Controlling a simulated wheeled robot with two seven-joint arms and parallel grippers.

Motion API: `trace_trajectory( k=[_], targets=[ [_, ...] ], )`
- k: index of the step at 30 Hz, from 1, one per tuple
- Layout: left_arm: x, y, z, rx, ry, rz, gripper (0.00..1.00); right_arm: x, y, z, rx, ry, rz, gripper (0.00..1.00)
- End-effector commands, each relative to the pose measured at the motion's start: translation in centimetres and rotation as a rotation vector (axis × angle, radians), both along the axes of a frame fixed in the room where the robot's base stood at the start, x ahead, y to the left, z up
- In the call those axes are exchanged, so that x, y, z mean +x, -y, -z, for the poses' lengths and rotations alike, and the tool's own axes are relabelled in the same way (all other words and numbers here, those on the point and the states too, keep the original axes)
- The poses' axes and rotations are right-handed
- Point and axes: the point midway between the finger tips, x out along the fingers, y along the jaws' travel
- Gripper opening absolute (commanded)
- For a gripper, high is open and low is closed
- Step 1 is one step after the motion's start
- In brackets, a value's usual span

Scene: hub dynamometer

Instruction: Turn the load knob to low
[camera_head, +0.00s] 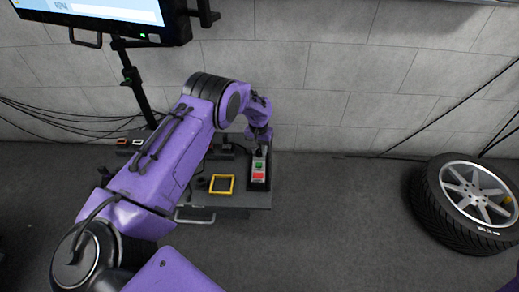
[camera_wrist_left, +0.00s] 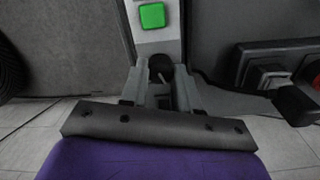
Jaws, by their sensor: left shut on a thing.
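The control box (camera_head: 259,184) stands at the right end of a grey bench, with a green button (camera_head: 258,167) and a red button (camera_head: 258,176) on its light face. The green button also shows at the top of the left wrist view (camera_wrist_left: 152,15). The dark load knob (camera_wrist_left: 160,66) is on the same face, between the fingers of my left gripper (camera_wrist_left: 160,82). My left gripper (camera_head: 260,138) reaches down at the box's far end and is shut on the knob. The knob's marks and pointer direction cannot be read. My right gripper is out of view.
A yellow square frame (camera_head: 221,184) lies on the bench (camera_head: 205,199) left of the box. A monitor (camera_head: 105,18) on a stand is at upper left. A wheel with tyre (camera_head: 464,204) stands at right. Floor between bench and wheel is clear.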

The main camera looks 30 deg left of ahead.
Motion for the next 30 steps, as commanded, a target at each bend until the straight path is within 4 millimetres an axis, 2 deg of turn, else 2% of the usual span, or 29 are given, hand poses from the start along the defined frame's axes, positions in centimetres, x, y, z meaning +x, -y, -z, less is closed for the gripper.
trace_trajectory(
  k=[9, 10, 12, 22, 26, 30],
  targets=[
    [0.0, 0.0, 0.0, 0.000, -0.001, 0.001, 0.00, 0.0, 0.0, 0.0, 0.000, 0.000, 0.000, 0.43],
    [0.0, 0.0, 0.0, 0.000, -0.001, 0.001, 0.34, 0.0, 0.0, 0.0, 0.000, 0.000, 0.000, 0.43],
    [0.0, 0.0, 0.0, 0.000, -0.001, 0.001, 0.57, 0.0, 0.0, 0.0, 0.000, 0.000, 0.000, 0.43],
    [0.0, 0.0, -0.4, -0.001, 0.000, 0.000, 0.57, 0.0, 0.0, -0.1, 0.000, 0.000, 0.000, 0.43],
    [0.1, 0.0, -2.7, -0.001, 0.002, 0.000, 0.57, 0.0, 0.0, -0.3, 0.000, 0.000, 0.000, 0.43],
    [0.0, -0.1, -6.2, -0.001, 0.003, 0.000, 0.57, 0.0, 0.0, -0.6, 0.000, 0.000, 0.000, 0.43]
  ],
)
